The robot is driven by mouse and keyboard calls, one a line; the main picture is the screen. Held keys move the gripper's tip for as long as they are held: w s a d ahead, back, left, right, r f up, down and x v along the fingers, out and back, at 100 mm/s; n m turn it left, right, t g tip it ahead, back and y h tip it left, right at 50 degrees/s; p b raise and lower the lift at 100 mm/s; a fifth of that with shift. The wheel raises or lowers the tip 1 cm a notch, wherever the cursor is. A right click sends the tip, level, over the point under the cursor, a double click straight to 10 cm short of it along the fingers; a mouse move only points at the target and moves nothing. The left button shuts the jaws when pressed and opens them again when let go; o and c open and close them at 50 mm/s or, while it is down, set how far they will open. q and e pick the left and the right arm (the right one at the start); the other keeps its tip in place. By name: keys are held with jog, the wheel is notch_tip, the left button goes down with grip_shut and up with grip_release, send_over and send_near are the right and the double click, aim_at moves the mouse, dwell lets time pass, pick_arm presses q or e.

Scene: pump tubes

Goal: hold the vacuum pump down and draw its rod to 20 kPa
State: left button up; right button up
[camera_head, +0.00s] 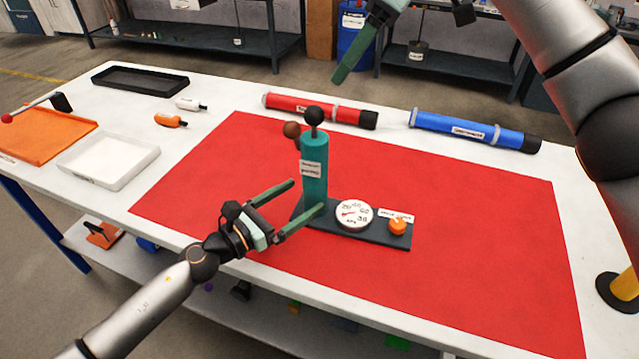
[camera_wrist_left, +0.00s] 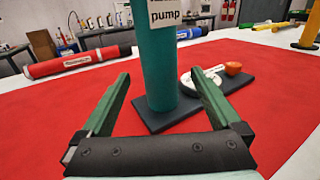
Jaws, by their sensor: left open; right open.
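The teal vacuum pump (camera_head: 315,175) stands upright on a dark base plate (camera_head: 380,239) on the red mat. A black ball knob (camera_head: 314,116) tops it, and a brown ball (camera_head: 292,129) sits beside its upper left. A round white gauge (camera_head: 354,214) and an orange knob (camera_head: 397,227) are on the plate. My left gripper (camera_head: 307,195) is open, with its fingers reaching toward the lower part of the pump cylinder. In the left wrist view the cylinder (camera_wrist_left: 155,65) rises between and beyond the fingertips, and contact cannot be told. My right gripper (camera_head: 350,65) is high at the top, apart from the pump; its jaws are partly out of frame.
A red tube (camera_head: 318,110) and a blue tube (camera_head: 470,130) lie behind the mat. A white tray (camera_head: 108,162), an orange tray (camera_head: 45,134) and a black tray (camera_head: 140,79) are at the left. The mat's right side is clear.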

aim_at(326, 181)
pick_arm(q)
jog(key=x, duration=0.8)
grip_shut()
dwell(0.7)
